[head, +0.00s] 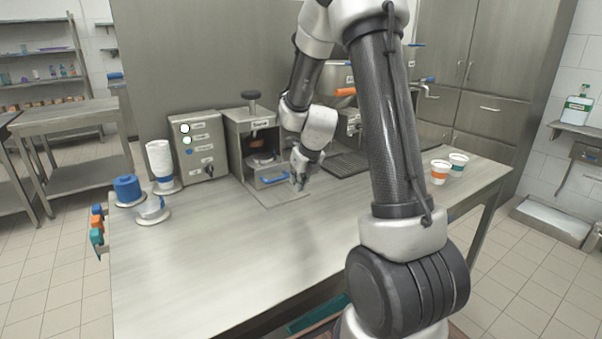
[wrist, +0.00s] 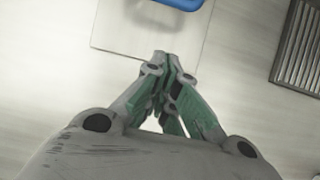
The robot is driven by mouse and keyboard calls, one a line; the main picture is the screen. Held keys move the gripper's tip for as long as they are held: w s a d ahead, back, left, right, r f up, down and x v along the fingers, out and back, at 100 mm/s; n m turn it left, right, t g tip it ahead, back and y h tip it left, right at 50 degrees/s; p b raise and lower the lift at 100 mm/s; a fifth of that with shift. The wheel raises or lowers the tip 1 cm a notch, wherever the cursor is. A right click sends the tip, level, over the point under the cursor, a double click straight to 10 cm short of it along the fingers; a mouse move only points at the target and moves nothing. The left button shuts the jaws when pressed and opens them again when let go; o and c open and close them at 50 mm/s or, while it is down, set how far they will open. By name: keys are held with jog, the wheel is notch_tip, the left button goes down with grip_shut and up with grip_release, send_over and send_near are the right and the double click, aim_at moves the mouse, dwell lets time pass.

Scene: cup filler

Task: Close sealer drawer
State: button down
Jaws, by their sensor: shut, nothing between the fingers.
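The sealer (head: 236,130) is a grey metal box with a black knob on top, standing at the back of the table. Its drawer (head: 262,172) is low in its open front and appears to stick out a little; I cannot tell exactly how far. The blue drawer handle (head: 275,180) faces the front, and it also shows at the top edge of the wrist view (wrist: 180,3). My gripper (head: 299,184) is shut and empty, low over the table just right of the handle in the head view. In the wrist view the closed fingertips (wrist: 163,60) are apart from the handle.
A dispenser's slotted drip tray (head: 347,163) is to the right. Two cups (head: 440,172) (head: 458,163) stand far right. The table front is clear.

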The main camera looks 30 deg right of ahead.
jog(key=x, duration=0.3)
jog(key=shift+w, duration=0.3)
jog(key=shift+w+r, duration=0.15)
jog(key=shift+w, duration=0.4)
jog(key=shift+w+r, duration=0.15)
jog(key=shift+w, duration=0.45)
jog(key=shift+w+r, duration=0.1)
jog(key=shift+w, duration=0.4)
